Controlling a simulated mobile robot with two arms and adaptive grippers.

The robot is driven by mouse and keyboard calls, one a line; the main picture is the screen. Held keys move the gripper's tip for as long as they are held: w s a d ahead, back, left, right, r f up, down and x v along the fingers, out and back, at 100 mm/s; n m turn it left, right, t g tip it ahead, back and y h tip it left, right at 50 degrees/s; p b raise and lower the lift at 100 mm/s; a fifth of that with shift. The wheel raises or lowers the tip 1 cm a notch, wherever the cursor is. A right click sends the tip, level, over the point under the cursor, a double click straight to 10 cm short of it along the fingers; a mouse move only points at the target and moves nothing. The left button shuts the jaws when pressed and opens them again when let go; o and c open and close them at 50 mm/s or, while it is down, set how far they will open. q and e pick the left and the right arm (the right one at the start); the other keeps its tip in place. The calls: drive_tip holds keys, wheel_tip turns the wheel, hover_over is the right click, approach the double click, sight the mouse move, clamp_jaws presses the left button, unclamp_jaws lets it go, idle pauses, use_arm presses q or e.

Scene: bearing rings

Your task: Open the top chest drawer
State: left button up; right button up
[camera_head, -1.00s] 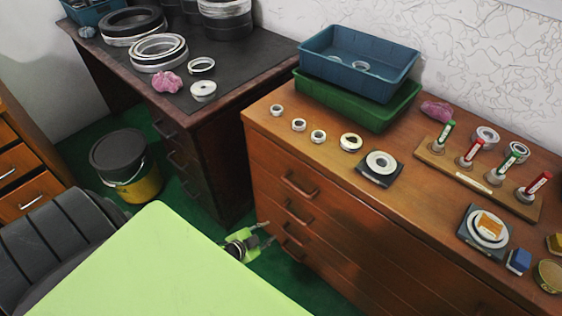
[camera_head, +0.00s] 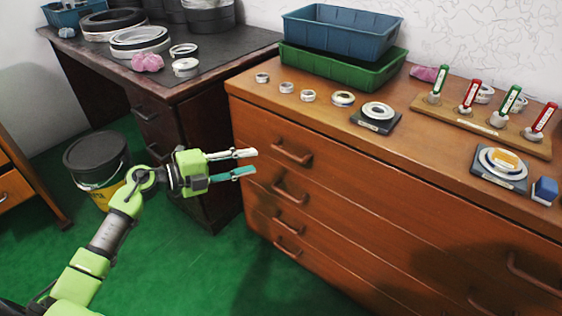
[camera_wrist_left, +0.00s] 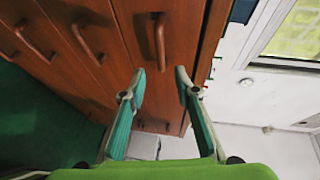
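The wooden chest (camera_head: 345,195) stands at the right in the head view, with all drawers shut. Its top drawer has a brown bar handle (camera_head: 291,153) on the left part of the front. My left gripper (camera_head: 248,163) is open and empty, just left of that handle and apart from it. In the left wrist view, my gripper's two fingers (camera_wrist_left: 160,80) are spread, and the top drawer handle (camera_wrist_left: 159,42) shows beyond them, roughly between the tips. Lower drawer handles (camera_wrist_left: 82,43) show to the left there. My right gripper is in neither view.
Blue and green bins (camera_head: 340,30), small rings and marker stands sit on the chest top. A dark desk (camera_head: 170,80) with bearing rings stands behind left. A black-lidded bucket (camera_head: 97,165) stands on the green floor, which is clear in front of the chest.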

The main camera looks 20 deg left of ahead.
sight(284, 154)
use_arm(q)
drive_tip(key=b+x, duration=0.1)
drive_tip(key=x, duration=0.6)
drive_tip(key=shift+w+d, duration=0.15)
drive_tip(key=x, duration=0.4)
drive_tip(key=shift+b, duration=0.3)
drive_tip(key=shift+w+d, duration=0.45)
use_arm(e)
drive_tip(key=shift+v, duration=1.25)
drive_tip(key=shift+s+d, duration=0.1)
use_arm(q)
clamp_jaws()
